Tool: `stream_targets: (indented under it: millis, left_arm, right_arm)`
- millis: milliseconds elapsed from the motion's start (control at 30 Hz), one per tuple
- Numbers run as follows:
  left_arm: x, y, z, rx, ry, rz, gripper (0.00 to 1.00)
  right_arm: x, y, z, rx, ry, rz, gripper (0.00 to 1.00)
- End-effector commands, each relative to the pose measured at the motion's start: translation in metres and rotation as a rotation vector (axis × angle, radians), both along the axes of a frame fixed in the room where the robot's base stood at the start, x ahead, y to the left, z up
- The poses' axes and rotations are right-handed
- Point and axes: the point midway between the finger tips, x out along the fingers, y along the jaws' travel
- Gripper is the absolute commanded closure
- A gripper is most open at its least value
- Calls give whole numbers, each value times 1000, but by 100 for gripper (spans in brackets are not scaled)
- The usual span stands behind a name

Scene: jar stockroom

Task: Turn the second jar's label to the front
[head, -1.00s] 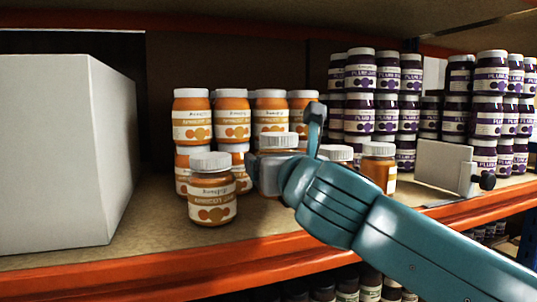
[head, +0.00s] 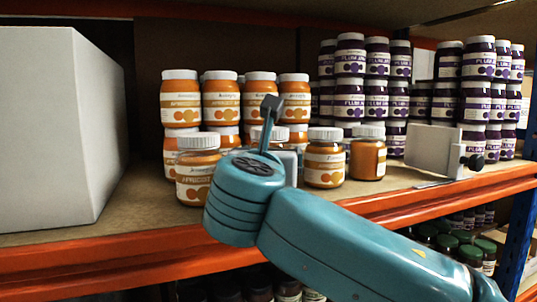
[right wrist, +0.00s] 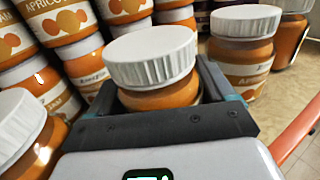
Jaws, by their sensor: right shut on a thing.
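Four jars of apricot jam with white lids stand in a front row on the shelf. The second jar (right wrist: 160,95) is between the jaws of my right gripper (right wrist: 155,105), which is shut on it below the lid. In the head view its lid (head: 270,132) shows, but my wrist hides most of its body. I cannot see its label in either view. The first jar (head: 198,170) shows its label, partly covered by my wrist. The third jar (head: 325,160) has its label to the front. The fourth jar (head: 366,155) shows mostly bare orange glass, with a label edge at its right. My left gripper is not in view.
Stacked apricot jars (head: 220,100) stand close behind the row. A large white box (head: 55,130) is at the left. Stacked plum jars (head: 365,90) and a small grey panel (head: 432,150) are at the right. The orange shelf edge (head: 120,262) runs along the front.

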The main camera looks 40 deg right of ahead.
Motion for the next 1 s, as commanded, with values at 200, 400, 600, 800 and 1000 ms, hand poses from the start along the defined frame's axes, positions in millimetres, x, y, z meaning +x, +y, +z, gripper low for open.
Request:
stream_targets:
  millis: [200, 400, 600, 800, 1000]
  left_arm:
    - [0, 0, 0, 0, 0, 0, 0]
    - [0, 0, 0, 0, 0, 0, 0]
    - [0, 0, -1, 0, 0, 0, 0]
    - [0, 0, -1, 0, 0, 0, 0]
    - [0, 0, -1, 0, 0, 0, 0]
  right_arm:
    - [0, 0, 1, -2, -2, -1, 78]
    - [0, 0, 0, -1, -1, 0, 78]
    - [0, 0, -4, -3, -2, 0, 78]
    - [0, 0, -5, -2, -1, 1, 78]
    - [0, 0, -5, -1, 1, 1, 0]
